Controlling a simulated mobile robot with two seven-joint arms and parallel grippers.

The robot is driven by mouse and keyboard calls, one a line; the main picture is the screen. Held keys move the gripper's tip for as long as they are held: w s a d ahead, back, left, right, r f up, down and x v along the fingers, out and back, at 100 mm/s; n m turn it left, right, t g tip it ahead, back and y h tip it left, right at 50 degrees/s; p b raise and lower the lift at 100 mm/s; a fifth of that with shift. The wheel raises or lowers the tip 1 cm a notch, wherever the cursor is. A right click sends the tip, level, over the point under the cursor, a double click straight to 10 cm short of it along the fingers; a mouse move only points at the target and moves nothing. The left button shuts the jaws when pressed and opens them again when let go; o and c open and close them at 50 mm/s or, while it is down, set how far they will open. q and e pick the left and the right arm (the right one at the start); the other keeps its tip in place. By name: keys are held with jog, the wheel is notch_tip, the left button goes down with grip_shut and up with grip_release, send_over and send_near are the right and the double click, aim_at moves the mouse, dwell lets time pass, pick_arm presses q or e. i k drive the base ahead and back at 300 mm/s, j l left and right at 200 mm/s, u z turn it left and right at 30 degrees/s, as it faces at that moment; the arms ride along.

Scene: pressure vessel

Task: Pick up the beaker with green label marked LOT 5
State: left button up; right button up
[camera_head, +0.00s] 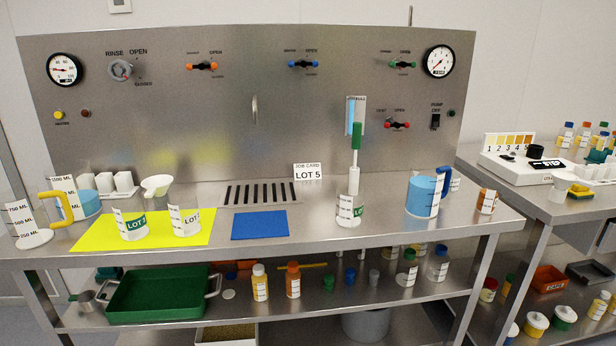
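A small white beaker (133,226) with a green label stands on the left of the yellow mat; the label starts with LOT, but its number is unclear. Beside it on the mat is another small beaker (185,220) marked LOT, its number also unclear. A job card (307,171) reads LOT 5. Neither of my grippers is in view.
The yellow mat (95,239) and a blue mat (259,225) lie on the steel bench, with a slotted drain (261,194) behind. A tall green-and-white tool (356,150) rises behind the third beaker. Jugs crowd the left end. Bench between blue mat and third beaker is clear.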

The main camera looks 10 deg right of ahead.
aim_at(349, 206)
jog(key=u, duration=0.45)
jog(key=l+u, duration=0.35)
jog(key=k+l+u, duration=0.15)
jog(key=l+u, duration=0.25)
jog(key=k+l+u, duration=0.1)
jog(key=l, duration=0.2)
jog(key=k+l+u, duration=0.1)
jog(key=l, duration=0.25)
jog(key=k+l, duration=0.3)
jog(key=l, duration=0.25)
jog(key=k+l, duration=0.2)
jog(key=l, duration=0.2)
jog(key=k+l+u, duration=0.1)
jog(key=l, duration=0.3)
